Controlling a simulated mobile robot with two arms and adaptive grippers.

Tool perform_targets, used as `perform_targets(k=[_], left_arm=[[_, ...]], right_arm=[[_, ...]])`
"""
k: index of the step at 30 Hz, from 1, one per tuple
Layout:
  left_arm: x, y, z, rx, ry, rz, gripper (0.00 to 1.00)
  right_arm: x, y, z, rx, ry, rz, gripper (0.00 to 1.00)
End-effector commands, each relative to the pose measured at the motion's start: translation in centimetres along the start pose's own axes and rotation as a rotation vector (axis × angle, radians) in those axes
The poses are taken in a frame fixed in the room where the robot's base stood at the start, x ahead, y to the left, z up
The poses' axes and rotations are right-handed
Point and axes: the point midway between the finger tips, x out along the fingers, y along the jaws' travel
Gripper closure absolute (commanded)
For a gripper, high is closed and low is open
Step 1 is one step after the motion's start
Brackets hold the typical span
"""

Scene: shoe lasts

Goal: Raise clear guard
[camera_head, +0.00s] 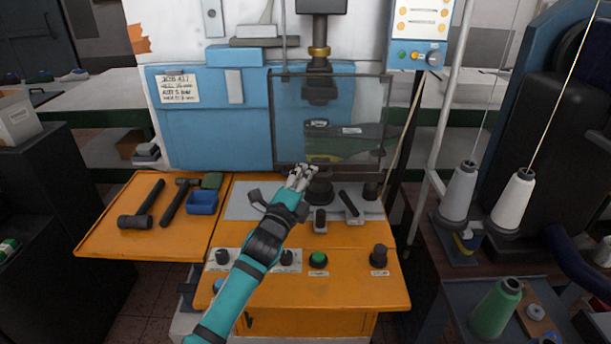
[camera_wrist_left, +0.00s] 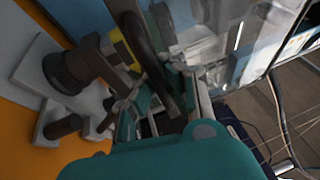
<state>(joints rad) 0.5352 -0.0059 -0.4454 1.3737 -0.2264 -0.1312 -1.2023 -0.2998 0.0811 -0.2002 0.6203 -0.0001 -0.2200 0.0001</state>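The clear guard (camera_head: 345,102), a see-through pane with a dark frame, hangs down in front of the press, its lower edge just above the worktop. My left gripper (camera_head: 301,174) is at the guard's lower edge, left of its middle. I cannot tell whether a finger touches the guard's edge. My right gripper is not in view.
The orange worktop (camera_head: 345,285) carries a green button (camera_head: 318,258) and black knobs. Hammers (camera_head: 177,203) and a blue tray (camera_head: 202,202) lie on the left shelf. A pale pole (camera_head: 437,140) and thread cones (camera_head: 512,200) stand at the right.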

Motion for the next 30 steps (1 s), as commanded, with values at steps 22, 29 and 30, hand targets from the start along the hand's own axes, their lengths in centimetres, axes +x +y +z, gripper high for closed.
perform_targets(k=[22,29,30], left_arm=[[2.4,-13.5,1.1,0.008,-0.001,-0.002,1.0],[3.0,-17.4,1.4,0.007,-0.002,-0.001,1.0],[3.1,-17.9,1.4,0.007,-0.002,0.0,1.0]], right_arm=[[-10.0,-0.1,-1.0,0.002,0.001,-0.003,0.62],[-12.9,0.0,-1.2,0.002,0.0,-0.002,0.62],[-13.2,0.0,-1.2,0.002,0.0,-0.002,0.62]])
